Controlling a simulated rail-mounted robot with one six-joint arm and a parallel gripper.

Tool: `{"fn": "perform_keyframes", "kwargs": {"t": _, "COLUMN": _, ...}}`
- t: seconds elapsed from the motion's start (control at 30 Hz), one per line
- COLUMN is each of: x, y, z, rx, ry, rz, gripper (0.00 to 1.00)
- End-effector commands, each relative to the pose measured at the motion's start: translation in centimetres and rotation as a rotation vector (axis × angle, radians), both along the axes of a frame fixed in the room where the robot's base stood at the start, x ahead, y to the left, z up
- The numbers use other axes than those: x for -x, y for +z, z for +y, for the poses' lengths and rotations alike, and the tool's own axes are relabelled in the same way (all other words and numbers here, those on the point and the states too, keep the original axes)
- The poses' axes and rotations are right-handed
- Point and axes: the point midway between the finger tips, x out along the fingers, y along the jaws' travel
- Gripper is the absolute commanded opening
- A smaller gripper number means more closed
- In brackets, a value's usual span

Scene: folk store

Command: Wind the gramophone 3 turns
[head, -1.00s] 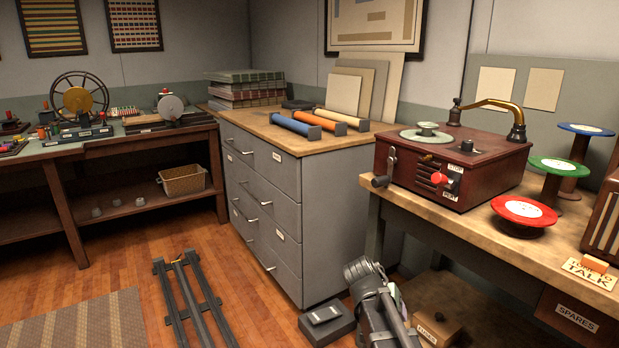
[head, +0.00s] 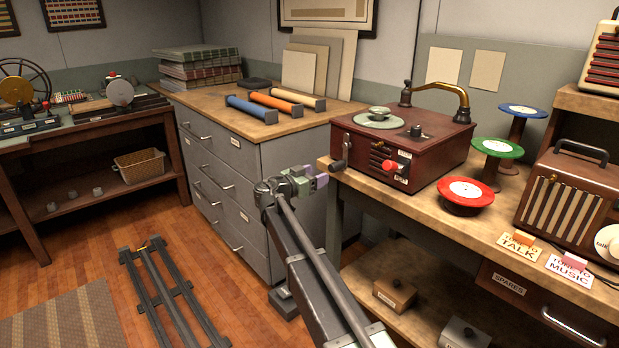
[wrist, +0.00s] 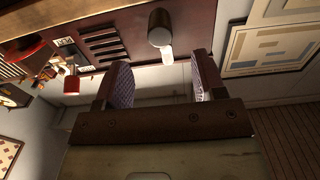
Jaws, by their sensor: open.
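The gramophone (head: 425,155) is a dark red box with a pale green turntable and a brass horn arm, on the wooden bench at right. Its dark winding crank (head: 338,165) sticks out at the left of its front. In the wrist view the crank's dark round handle (wrist: 158,27) shows beyond my fingertips, roughly between them, beside the slotted red front (wrist: 100,40). My gripper (head: 318,183) is open and empty, with patterned purple pads; it is just left of and below the crank in the head view. The wrist view shows both fingers apart (wrist: 160,82).
Red (head: 466,192), green (head: 497,147) and blue (head: 524,111) discs on stands are right of the gramophone. A striped radio (head: 560,205) and label cards are farther right. A grey drawer cabinet (head: 222,190) with colored rolls stands left of my arm.

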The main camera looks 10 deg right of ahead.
Motion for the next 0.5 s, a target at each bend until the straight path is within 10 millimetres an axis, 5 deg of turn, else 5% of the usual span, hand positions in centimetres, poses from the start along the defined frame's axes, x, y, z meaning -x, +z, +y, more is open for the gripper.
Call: {"fn": "perform_keyframes", "kwargs": {"t": 0.5, "x": -3.6, "y": 0.0, "z": -5.2, "rx": 0.0, "ry": -0.002, "rz": 0.001, "gripper": 0.64}}
